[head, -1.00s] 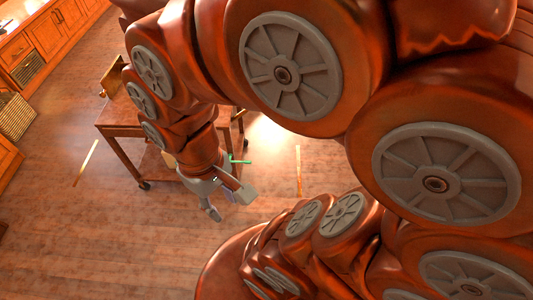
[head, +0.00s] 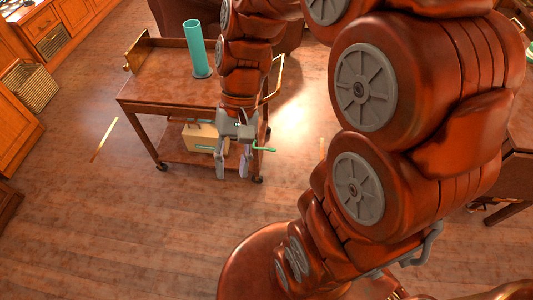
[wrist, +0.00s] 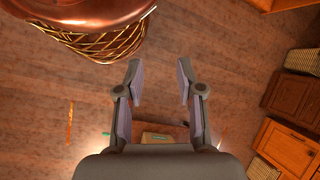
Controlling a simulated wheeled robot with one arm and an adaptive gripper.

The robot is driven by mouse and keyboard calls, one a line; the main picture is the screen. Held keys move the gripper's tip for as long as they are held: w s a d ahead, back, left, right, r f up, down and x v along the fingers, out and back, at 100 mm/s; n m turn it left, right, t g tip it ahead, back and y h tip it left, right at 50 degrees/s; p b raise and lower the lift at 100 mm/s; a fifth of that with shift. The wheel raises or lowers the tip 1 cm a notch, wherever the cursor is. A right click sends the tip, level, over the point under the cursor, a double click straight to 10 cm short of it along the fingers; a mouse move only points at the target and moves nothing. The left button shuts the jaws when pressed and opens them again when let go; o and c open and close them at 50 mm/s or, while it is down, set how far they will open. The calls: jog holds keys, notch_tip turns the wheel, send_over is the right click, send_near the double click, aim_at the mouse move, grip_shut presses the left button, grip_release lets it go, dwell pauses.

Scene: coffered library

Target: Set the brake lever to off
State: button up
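A small green lever (head: 263,149) sticks out sideways by the right end of the wooden cart (head: 150,70), below its top. I take it to be the brake lever; its mount is hidden behind my gripper. A small green bar also shows in the wrist view (wrist: 105,134); I cannot tell if it is the same lever. My gripper (head: 233,174) hangs in front of the cart, just left of the green lever in the head view, and seems apart from it. Its two fingers are spread with nothing between them, also in the wrist view (wrist: 158,82).
A teal cylinder (head: 195,50) stands on the cart's top. A tan box (head: 200,139) sits on the lower shelf, partly hidden by my gripper. Wooden cabinets (head: 18,120) line the left. A dark table (head: 515,165) stands at the right. The floor before the cart is clear.

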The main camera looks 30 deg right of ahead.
jog(key=w+d+f+m+y+b, duration=0.2)
jog(key=w+f+m+y+b, duration=0.4)
jog(key=w+f, duration=0.55)
jog(key=m+t+y+b, duration=0.5)
jog(key=m+t+b, duration=0.45)
jog(key=b, duration=0.25)
send_over(269, 149)
jog(key=s+a, duration=0.2)
jog(key=a, duration=0.4)
notch_tip(269, 149, down, 25)
jog(key=s+d+f+m+t+h+b, duration=0.2)
jog(key=d+f+m+t+b, duration=0.35)
jog(key=d+f, duration=0.7)
jog(key=shift+t, duration=0.3)
jog(key=shift+s+a+f+x, duration=0.1)
jog(key=shift+f+x, duration=0.1)
jog(key=shift+x, duration=1.25)
jog(key=shift+s+a+f+x, duration=0.15)
jog(key=shift+f+x, duration=0.1)
jog(key=shift+x, duration=1.25)
jog(key=shift+s+a+f+x, duration=0.1)
jog(key=shift+f+x, duration=0.1)
jog(key=shift+x, duration=1.25)
grip_shut()
